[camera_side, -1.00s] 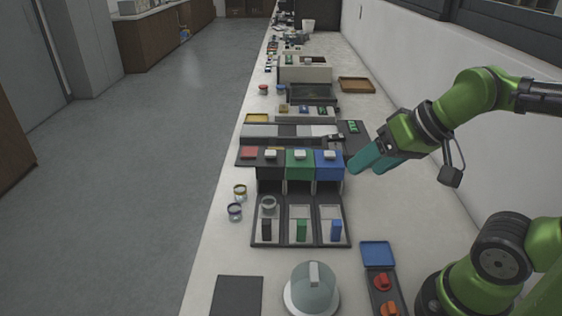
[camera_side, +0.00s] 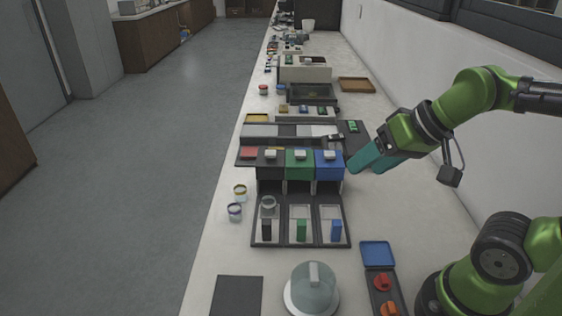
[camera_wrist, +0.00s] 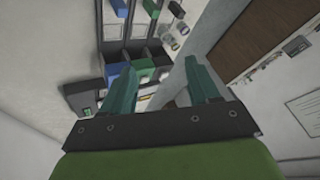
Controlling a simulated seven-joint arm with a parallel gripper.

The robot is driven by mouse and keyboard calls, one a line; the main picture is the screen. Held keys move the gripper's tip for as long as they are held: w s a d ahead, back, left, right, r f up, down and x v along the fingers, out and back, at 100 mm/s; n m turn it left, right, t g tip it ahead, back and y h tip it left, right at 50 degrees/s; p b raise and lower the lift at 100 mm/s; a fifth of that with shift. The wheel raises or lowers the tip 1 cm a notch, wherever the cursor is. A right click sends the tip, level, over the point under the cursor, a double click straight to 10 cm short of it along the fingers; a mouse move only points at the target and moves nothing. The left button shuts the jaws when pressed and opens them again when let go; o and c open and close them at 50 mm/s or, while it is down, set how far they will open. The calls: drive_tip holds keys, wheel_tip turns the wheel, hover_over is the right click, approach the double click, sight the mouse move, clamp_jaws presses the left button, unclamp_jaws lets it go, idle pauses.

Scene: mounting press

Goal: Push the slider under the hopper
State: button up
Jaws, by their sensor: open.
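The press is a black-framed unit with three lanes and a black hopper (camera_side: 270,170), a green hopper (camera_side: 299,171) and a blue hopper (camera_side: 329,170) at the back of them. At the front ends of the lanes stand a black slider tab (camera_side: 266,230), a green slider tab (camera_side: 301,230) and a blue slider tab (camera_side: 336,230). A round ring (camera_side: 268,203) lies in the black lane. My gripper (camera_side: 364,163) is open and empty, to the right of the blue hopper. Its teal fingers are spread in the wrist view (camera_wrist: 158,72).
Two small round pots (camera_side: 236,201) stand left of the lanes. The bench right of the lanes is clear.

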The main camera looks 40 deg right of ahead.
drive_tip(key=shift+c, duration=1)
drive_tip(key=n+g+h, duration=0.2)
drive_tip(key=n+g, duration=0.5)
drive_tip(key=n, duration=0.6)
hover_over(266, 222)
wheel_tip(266, 222, down, 7)
wheel_tip(266, 222, down, 16)
drive_tip(key=shift+r, duration=0.25)
drive_tip(key=shift+c, duration=0.2)
clamp_jaws()
